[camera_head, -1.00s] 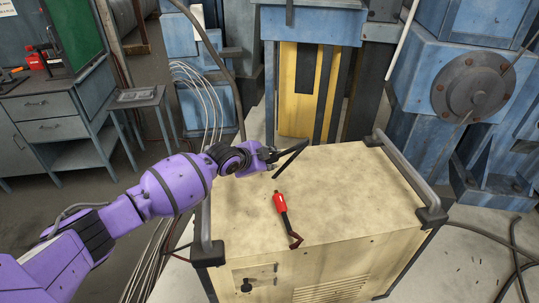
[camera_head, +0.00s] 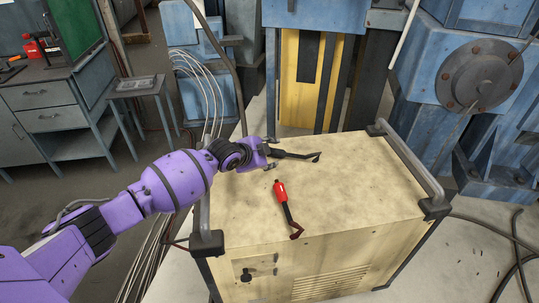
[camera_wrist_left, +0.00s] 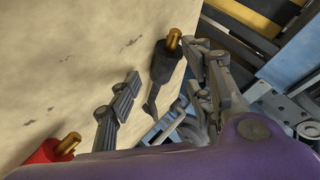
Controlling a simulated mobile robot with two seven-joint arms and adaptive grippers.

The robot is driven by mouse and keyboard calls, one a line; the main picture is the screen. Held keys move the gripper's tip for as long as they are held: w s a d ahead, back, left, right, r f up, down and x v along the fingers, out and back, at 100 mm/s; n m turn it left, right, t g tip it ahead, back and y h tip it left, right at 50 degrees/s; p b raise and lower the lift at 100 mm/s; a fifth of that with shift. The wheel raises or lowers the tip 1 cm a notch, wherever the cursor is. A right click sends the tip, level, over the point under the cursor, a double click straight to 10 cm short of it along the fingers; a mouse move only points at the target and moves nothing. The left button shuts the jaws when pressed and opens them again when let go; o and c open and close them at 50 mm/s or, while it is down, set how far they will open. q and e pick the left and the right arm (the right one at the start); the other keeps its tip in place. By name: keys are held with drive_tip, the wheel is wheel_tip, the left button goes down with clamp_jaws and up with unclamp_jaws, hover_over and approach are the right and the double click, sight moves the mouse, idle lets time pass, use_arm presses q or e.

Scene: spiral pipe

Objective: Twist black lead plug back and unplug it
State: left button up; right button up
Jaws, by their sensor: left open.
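My left gripper (camera_head: 272,157) is over the back left part of the cream cabinet's top, its fingers spread. The black lead plug (camera_head: 295,155) is at its fingertips and seems to lie on the top, tail end to the right. In the left wrist view the black plug (camera_wrist_left: 165,65) with its copper tip shows between the open fingers (camera_wrist_left: 162,88), closer to the right one. I cannot tell whether it touches that finger. A red plug (camera_head: 280,192) lies nearer the front, and its copper tip shows in the wrist view (camera_wrist_left: 66,143). My right gripper is out of view.
The cream cabinet (camera_head: 350,200) has dark side rails (camera_head: 410,165). Its front has a small panel with a black part (camera_head: 247,274) and vent slots. Blue machinery (camera_head: 465,75) stands behind and right. A grey workbench (camera_head: 45,115) is at the left. The cabinet top's right half is clear.

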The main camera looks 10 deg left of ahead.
use_arm(q)
drive_tip(key=shift+f, duration=0.2)
drive_tip(key=shift+s+a+r, duration=0.25)
drive_tip(key=shift+s+r, duration=0.05)
drive_tip(key=shift+s, duration=0.15)
drive_tip(key=v, duration=1.1)
